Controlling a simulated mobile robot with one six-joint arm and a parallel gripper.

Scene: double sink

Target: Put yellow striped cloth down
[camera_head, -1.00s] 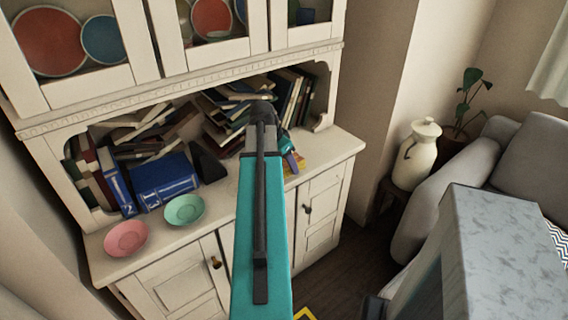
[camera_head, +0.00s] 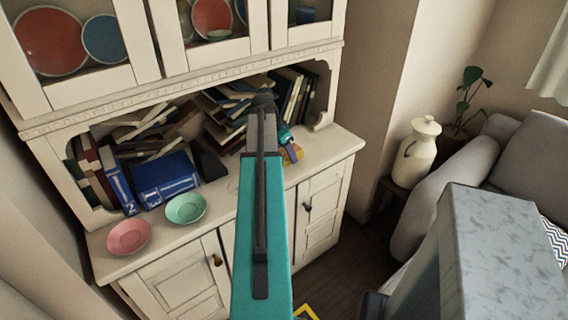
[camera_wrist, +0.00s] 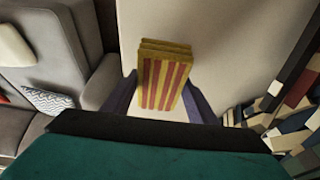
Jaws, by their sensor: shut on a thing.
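The yellow cloth with red stripes (camera_wrist: 165,78) is a folded block between the two fingers of my gripper (camera_wrist: 160,97) in the wrist view. My gripper is shut on it. In the head view a small part of the cloth (camera_head: 292,153) shows at the fingers, above the right part of the cabinet counter. My arm hides most of the gripper there. I cannot tell whether the cloth touches the counter.
The cream cabinet counter (camera_head: 325,150) has bare room at its right end. A pink plate (camera_head: 128,237) and a green plate (camera_head: 186,208) lie on its left part. Blue books (camera_head: 165,180) and piled books (camera_head: 225,118) fill the shelf behind. A jug (camera_head: 415,155) stands right.

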